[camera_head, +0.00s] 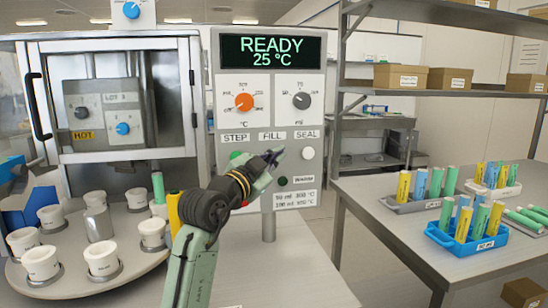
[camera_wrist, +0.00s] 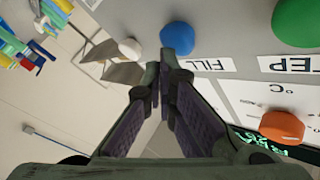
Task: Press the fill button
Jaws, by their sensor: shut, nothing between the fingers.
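The grey control panel (camera_head: 284,76) stands upright in the head view. Its display reads READY 25 °C, with STEP, FILL and SEAL labels below. The blue fill button (camera_wrist: 177,37) lies beside the FILL label in the wrist view; my gripper hides it in the head view. The green button (camera_head: 235,155) is under STEP and the white button (camera_head: 308,153) is under SEAL. My gripper (camera_head: 274,155) is shut and empty in front of the panel, below FILL. In the wrist view its fingertips (camera_wrist: 160,68) point at the blue button, close to it. I cannot tell whether they touch.
A round turntable (camera_head: 125,262) with several white cups stands at the left, before a glass-fronted cabinet (camera_head: 120,158). An orange knob (camera_head: 245,102) sits above the labels. A side table (camera_head: 400,225) at the right holds racks of coloured tubes. Air right of the panel is clear.

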